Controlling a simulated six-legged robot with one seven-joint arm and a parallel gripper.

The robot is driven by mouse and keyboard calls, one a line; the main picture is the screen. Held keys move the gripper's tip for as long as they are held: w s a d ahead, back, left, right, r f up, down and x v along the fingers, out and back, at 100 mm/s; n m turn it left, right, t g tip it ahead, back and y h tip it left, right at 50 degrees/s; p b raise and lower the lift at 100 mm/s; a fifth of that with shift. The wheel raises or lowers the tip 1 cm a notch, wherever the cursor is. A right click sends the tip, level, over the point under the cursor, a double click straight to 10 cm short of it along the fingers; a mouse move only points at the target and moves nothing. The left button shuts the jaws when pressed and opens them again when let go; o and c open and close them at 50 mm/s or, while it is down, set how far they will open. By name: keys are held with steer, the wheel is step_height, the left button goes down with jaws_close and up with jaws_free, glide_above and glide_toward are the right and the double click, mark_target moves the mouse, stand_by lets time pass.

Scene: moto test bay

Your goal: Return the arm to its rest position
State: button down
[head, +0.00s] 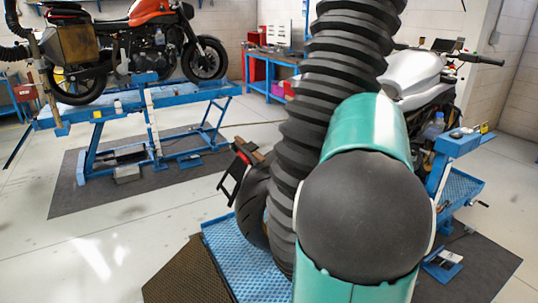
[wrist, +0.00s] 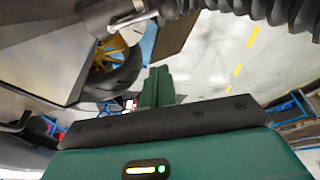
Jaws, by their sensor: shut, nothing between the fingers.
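My arm fills the middle and right of the head view, with teal covers and a large dark round joint. My gripper does not show in the head view. In the wrist view my green gripper (wrist: 157,88) is shut, with nothing held between its fingers. A metal hose nozzle (wrist: 115,15) and a wheel with a yellow rim (wrist: 103,58) show beyond it. How far they are from my gripper I cannot tell.
An orange motorcycle (head: 150,18) with a pannier (head: 68,52) stands on a blue lift (head: 190,92) at the left. A silver motorcycle (head: 412,75) stands on a lift at the right, partly hidden by my arm. A blue workbench (head: 287,62) stands behind. Open floor (head: 120,240) lies at the front left.

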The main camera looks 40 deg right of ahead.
steer(key=w+a+m, duration=0.2)
steer(key=w+a, duration=0.1)
steer(key=a, duration=2.1)
steer(key=s+a+f, duration=0.3)
steer(key=a, duration=0.5)
steer(key=s+a+f+m+t+h, duration=0.1)
steer(key=s+a+f, duration=0.3)
steer(key=a, duration=0.4)
steer(key=shift+s+a+f+t, duration=0.15)
steer(key=shift+s+f+t, duration=0.05)
steer(key=shift+s+t, duration=0.1)
steer(key=shift+a, duration=0.2)
